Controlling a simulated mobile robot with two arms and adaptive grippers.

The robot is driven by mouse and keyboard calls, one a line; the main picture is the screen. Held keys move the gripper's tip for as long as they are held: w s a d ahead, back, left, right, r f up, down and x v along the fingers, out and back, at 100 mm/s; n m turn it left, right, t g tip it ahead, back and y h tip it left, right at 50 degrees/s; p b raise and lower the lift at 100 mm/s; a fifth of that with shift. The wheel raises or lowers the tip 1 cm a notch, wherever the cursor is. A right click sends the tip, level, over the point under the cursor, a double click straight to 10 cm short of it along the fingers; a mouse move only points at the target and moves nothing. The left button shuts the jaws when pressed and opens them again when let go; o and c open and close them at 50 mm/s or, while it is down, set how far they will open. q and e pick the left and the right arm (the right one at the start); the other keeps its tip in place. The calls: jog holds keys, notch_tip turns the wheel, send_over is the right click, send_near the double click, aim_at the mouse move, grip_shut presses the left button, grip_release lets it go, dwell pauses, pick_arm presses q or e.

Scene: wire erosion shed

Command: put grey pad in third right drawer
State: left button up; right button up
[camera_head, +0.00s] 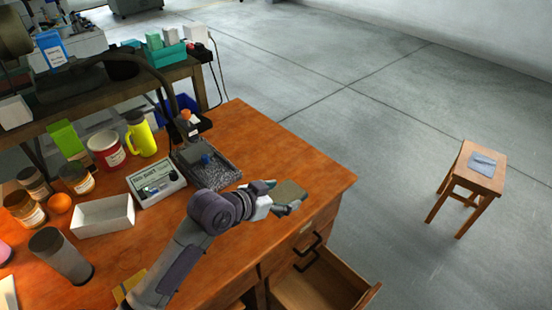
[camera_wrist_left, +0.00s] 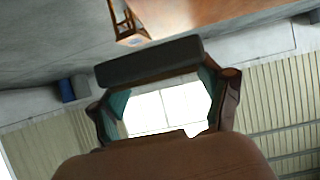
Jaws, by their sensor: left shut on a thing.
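The grey pad (camera_head: 291,192) is a flat olive-grey block, held by my left gripper (camera_head: 279,203) above the right front edge of the wooden desk (camera_head: 290,160). In the left wrist view the pad (camera_wrist_left: 150,62) is a dark slab across the tips of my left gripper (camera_wrist_left: 158,84), which is shut on it. An open drawer (camera_head: 318,285) sticks out from the desk's right side, below and to the right of the gripper. Two dark handles (camera_head: 307,246) show on the drawer fronts above it. What I see of the drawer's inside is bare wood. My right gripper is not in view.
A grinding-like device on a dark speckled block (camera_head: 212,170), a labelled box (camera_head: 156,183), a white tray (camera_head: 103,216) and several jars crowd the desk's left. A stool (camera_head: 482,165) with a grey-blue cloth stands far right. The floor between is clear.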

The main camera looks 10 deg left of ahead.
pick_arm(q)
jog(key=shift+s+d+r, duration=0.15)
jog(key=shift+r, duration=0.05)
jog(key=s+a+r+n+t+y, duration=0.2)
jog(key=s+a+r+n+y, duration=0.5)
jog(key=a, duration=0.4)
jog(key=shift+s+a+r+n+t+y, duration=0.35)
jog(key=shift+s+r, duration=0.1)
jog(key=shift+s, duration=0.45)
